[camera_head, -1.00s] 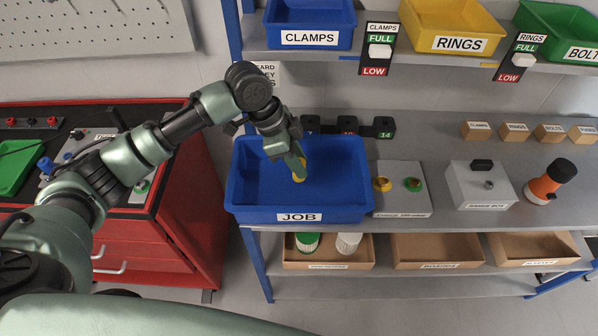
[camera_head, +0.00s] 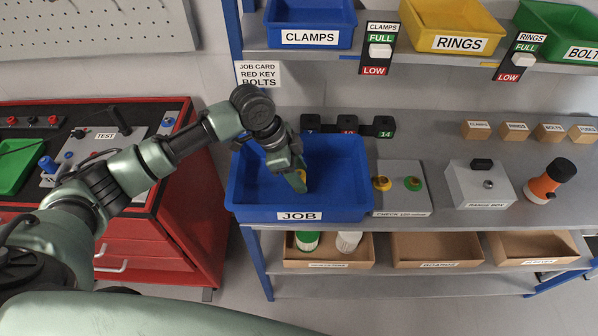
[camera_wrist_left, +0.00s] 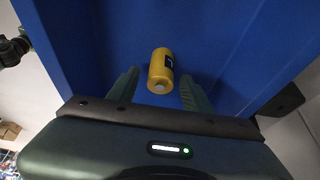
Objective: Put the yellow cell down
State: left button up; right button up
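The yellow cell (camera_wrist_left: 161,70) is a short yellow cylinder with a dark mark on its side. It is inside the blue JOB bin (camera_head: 299,216); in the wrist view blue surface surrounds it. My left gripper (camera_wrist_left: 158,84) is open, with one finger on each side of the cell and a gap visible on both sides. In the head view the left gripper (camera_head: 300,184) points down into the bin and hides most of the cell. Whether the cell rests fully on the bin floor is hard to tell. My right gripper is not in view.
To the right of the bin stand a check fixture (camera_head: 402,206) with yellow and green rings, a grey box (camera_head: 482,188) and an orange-black cylinder (camera_head: 549,182). Small black numbered blocks (camera_head: 347,124) stand behind the bin. A shelf with coloured bins (camera_head: 455,28) is above.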

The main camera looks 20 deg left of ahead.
pick_arm(q)
jog(key=v, duration=1.2)
jog(key=shift+b, duration=0.3)
jog(key=shift+s+r, duration=0.1)
